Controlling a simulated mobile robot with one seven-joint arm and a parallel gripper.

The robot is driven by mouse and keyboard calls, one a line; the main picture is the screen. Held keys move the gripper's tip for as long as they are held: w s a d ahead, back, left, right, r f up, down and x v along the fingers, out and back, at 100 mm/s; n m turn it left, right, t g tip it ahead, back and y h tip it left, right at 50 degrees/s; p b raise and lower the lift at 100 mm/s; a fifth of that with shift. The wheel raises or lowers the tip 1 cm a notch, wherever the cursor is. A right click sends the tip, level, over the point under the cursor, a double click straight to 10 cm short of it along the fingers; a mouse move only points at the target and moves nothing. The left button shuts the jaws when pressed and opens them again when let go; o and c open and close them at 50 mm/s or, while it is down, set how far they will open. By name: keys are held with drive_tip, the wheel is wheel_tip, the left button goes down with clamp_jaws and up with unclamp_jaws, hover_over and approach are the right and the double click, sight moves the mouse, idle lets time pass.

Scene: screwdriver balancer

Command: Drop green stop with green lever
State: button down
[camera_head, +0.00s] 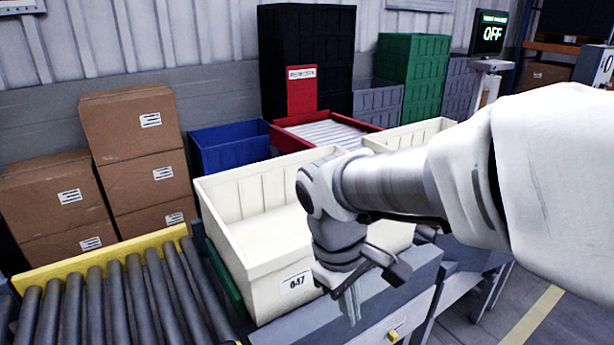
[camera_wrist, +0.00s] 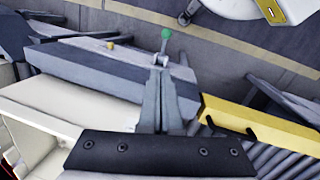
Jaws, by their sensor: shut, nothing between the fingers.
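The green lever (camera_wrist: 166,34), a round green knob on a short grey stem, shows in the wrist view at the top middle. It stands just beyond the tips of my gripper (camera_wrist: 161,72) in that picture; I cannot tell whether they touch. My gripper's fingers are together with nothing between them. In the head view my gripper (camera_head: 351,308) points down in front of the cream bin, over the grey frame. I cannot make out the green lever there. A green strip (camera_head: 224,280), possibly the green stop, shows between the rollers and the bin, mostly hidden by the bin.
A roller conveyor (camera_head: 110,300) with a yellow bar (camera_head: 100,258) lies at left. A yellow knob (camera_head: 393,336) is on the grey front. Floor is open at lower right.

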drive_tip(key=w+a+f+n+g+h+b, duration=0.1)
drive_tip(key=a+f+n+b, duration=0.1)
drive_tip(key=f, duration=0.5)
drive_tip(key=w+a+f+n+g+h+b, duration=0.1)
drive_tip(key=a+f+n+h+b, duration=0.1)
drive_tip(key=f, duration=0.5)
drive_tip(key=shift+w+a+f+n+b, duration=0.25)
drive_tip(key=shift+a+f+n+b, duration=0.15)
drive_tip(key=shift+a+n+b, duration=0.6)
drive_tip(key=shift+d, duration=0.15)
drive_tip(key=d+b+x, duration=0.1)
drive_tip(key=b+x, duration=0.5)
drive_tip(key=x, duration=0.8)
drive_tip(key=shift+s+r, duration=0.35)
drive_tip(key=shift+r, duration=0.05)
drive_tip(key=shift+d, duration=0.1)
drive_tip(key=shift+d, duration=0.1)
